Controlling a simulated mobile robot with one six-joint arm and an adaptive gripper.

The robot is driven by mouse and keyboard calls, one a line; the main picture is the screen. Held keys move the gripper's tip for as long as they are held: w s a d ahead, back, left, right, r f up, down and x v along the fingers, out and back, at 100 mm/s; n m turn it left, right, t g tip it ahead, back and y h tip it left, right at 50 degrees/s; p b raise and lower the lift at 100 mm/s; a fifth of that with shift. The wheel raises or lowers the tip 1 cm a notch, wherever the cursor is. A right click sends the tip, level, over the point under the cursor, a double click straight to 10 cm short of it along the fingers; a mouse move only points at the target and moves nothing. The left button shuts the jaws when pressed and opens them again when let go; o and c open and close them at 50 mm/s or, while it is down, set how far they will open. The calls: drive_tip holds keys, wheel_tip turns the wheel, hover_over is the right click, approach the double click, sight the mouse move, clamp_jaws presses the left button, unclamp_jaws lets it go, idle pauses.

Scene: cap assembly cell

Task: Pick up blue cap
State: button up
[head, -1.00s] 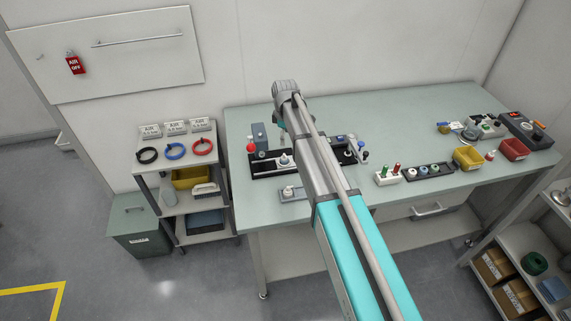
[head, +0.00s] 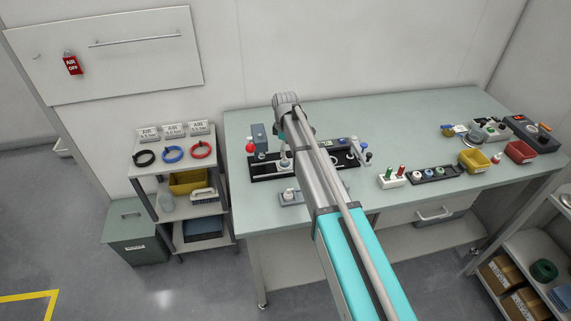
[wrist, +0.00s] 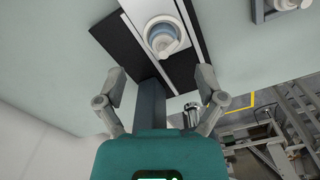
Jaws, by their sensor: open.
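My gripper (wrist: 160,76) is open and empty in the wrist view, its two fingers apart. Ahead of it, a round white piece with a grey-blue ring (wrist: 162,37) sits on a dark fixture. I cannot tell whether this is the blue cap. In the head view the fixture (head: 264,171) lies on the bench, and my arm hides the gripper and part of the fixture. A small black tray (head: 457,176) to the right holds several small caps. One of these looks blue (head: 440,171), but it is too small to be sure.
A white block with red and green pegs (head: 389,182) stands left of the black tray. Yellow (head: 473,168) and red (head: 519,158) bins are at the right. A shelf cart (head: 150,167) stands left of the bench (head: 420,115). The back of the bench is mostly clear.

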sight(284, 159)
drive_tip(key=shift+f, duration=0.1)
drive_tip(key=shift+s+a+f+b, duration=0.1)
drive_tip(key=shift+f+b, duration=1.15)
drive_tip(key=shift+b, duration=0.1)
drive_tip(key=shift+s+a+f+b, duration=0.1)
drive_tip(key=shift+f+b, duration=1.15)
drive_tip(key=shift+b, duration=0.05)
drive_tip(key=c, duration=0.8)
